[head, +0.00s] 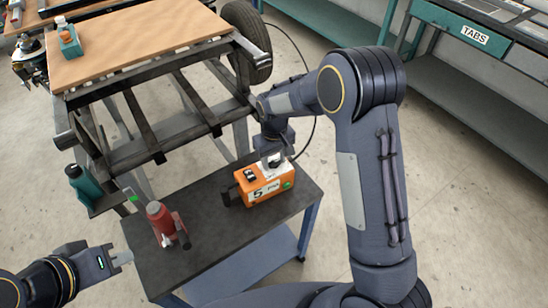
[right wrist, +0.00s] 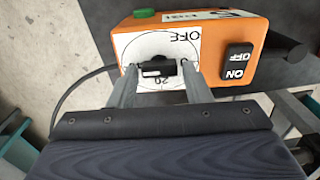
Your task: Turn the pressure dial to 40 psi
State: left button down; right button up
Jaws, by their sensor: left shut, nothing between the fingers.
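The orange compressor box (head: 262,186) stands on the dark table, its front label reading what looks like "5 PSI". In the head view my right gripper (head: 272,160) hides most of the dial. My left gripper (head: 121,258) is shut and empty left of the table.
A black ON/OFF switch (right wrist: 237,62) and a green button (right wrist: 145,14) are on the box. A red bottle jack (head: 160,222) stands on the dark table (head: 215,235). A trailer frame with a wheel (head: 246,40) stands behind. The table is bare between jack and box.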

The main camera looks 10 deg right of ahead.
aim_at(274, 161)
jog(key=shift+o, duration=1)
jog(key=shift+r, duration=3.9)
jog(key=shift+r, duration=0.1)
jog(key=s+d+r+m+t+y, duration=0.1)
jog(key=s+d+r+m+y, duration=0.1)
jog(key=s+d+r, duration=0.4)
jog(key=s+r+m+t+y, duration=0.1)
jog(key=s+t, duration=0.1)
jog(key=s, duration=0.9)
jog(key=s+r+m+t, duration=0.1)
jog(key=s+r+t, duration=0.1)
jog(key=s, duration=0.9)
jog(key=shift+s+d+r+m+t+y, duration=0.15)
jog(key=shift+d+r+m+t+y, duration=0.15)
jog(key=shift+y, duration=0.1)
